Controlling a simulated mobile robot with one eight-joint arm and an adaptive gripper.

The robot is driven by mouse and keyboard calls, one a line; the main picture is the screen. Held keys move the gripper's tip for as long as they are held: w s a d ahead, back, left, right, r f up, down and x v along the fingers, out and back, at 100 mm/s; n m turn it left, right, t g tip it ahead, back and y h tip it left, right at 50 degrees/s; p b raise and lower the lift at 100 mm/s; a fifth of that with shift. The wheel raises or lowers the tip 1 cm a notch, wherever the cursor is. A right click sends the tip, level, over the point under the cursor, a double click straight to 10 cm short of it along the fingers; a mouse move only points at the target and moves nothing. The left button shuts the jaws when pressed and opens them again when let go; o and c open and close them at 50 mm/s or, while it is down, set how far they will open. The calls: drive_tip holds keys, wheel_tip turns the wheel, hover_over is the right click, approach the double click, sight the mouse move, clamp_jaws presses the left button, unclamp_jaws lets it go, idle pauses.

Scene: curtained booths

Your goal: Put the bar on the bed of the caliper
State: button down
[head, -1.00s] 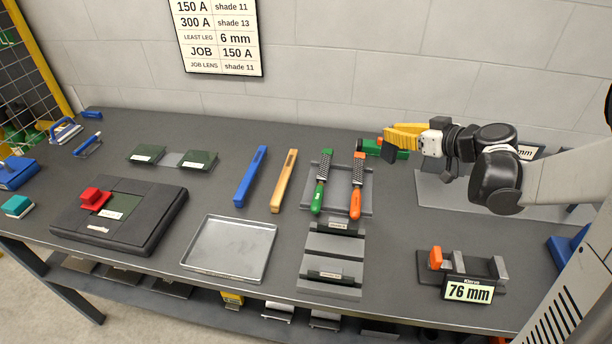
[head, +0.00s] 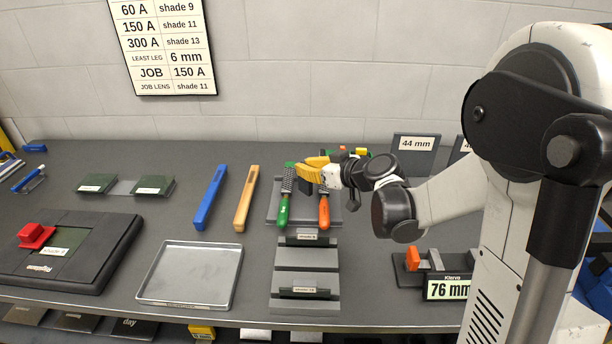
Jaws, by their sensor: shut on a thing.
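My gripper (head: 310,171), with yellow fingers, is above the rack of wire brushes at mid-table. It is shut on a small dark piece between and below the fingers, taken to be the bar; its shape is mostly hidden. The caliper (head: 412,260) stands at the right front of the table. It has an orange jaw, grey upright blocks, a dark base and a display reading 76 mm. My gripper is behind and to the left of it, apart. The middle of the caliper's bed is partly hidden by the display and looks empty.
A green-handled brush (head: 283,210) and an orange-handled brush (head: 324,212) lie below my gripper. A stepped grey rack (head: 306,257), metal tray (head: 194,302), blue bar-shaped tool (head: 210,198) and tan one (head: 246,199) lie left. A 44 mm sign (head: 415,144) stands behind.

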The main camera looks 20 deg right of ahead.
sight(305, 180)
drive_tip(key=shift+f, duration=0.65)
drive_tip(key=shift+f+b, duration=0.55)
drive_tip(key=shift+f, duration=0.1)
drive_tip(key=c, duration=1.6)
unclamp_jaws()
